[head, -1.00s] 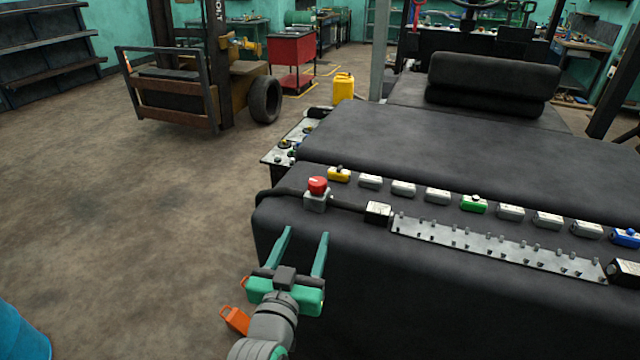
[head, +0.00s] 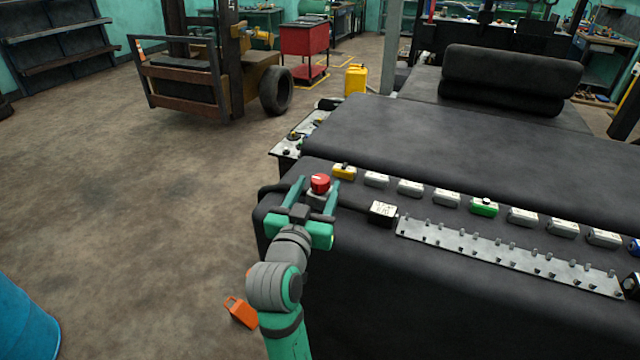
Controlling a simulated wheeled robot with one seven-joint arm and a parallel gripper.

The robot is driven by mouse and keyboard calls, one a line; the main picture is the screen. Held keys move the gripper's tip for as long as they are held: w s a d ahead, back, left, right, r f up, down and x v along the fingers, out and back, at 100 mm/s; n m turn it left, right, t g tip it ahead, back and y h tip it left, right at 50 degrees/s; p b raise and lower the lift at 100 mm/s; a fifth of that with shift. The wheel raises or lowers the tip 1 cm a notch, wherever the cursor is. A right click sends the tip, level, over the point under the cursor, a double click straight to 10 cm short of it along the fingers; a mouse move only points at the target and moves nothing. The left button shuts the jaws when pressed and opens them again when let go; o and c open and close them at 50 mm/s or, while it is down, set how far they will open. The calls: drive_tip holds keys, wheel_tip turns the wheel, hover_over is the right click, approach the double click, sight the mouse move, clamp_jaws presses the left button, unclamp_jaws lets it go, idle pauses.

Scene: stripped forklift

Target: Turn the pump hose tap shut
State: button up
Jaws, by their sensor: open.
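No part that I can clearly identify as a pump hose tap shows in the head view. A red round knob (head: 320,182) sits on a grey box (head: 317,198) at the left end of the dark machine top. My gripper (head: 319,181) is open, its green fingers one to each side of the red knob in the picture. I cannot tell whether they touch it or at what height they are. Part of the grey box is hidden by my gripper. Small round fittings stand on a metal side panel (head: 288,148) beyond; they are too small to make out.
A row of small blocks, one yellow (head: 344,171) and one green (head: 484,207), runs right of the knob. A studded metal strip (head: 500,252) lies in front. A blue drum (head: 28,310) stands at lower left. The floor (head: 150,190) on the left is mostly clear.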

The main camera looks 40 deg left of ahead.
drive_tip(key=shift+x, duration=1.15)
drive_tip(key=shift+d, duration=0.1)
drive_tip(key=c, duration=1)
drive_tip(key=shift+c, duration=0.2)
drive_tip(key=shift+m+h, duration=0.4)
drive_tip(key=shift+h, duration=0.2)
drive_tip(key=shift+m+t+h, duration=0.5)
drive_tip(key=shift+m+h, duration=0.1)
drive_tip(key=shift+h, duration=0.3)
drive_tip(key=m+h, duration=0.1)
drive_tip(key=h, duration=0.1)
drive_tip(key=m+h, duration=0.2)
drive_tip(key=h, duration=0.1)
drive_tip(key=shift+a, duration=0.2)
drive_tip(key=shift+m+g+h, duration=0.45)
drive_tip(key=shift+m+h, duration=0.9)
drive_tip(key=shift+h, duration=0.6)
drive_tip(key=shift+m+g+h, duration=0.45)
drive_tip(key=shift+m+h, duration=0.9)
drive_tip(key=shift+h, duration=0.6)
drive_tip(key=shift+d, duration=0.1)
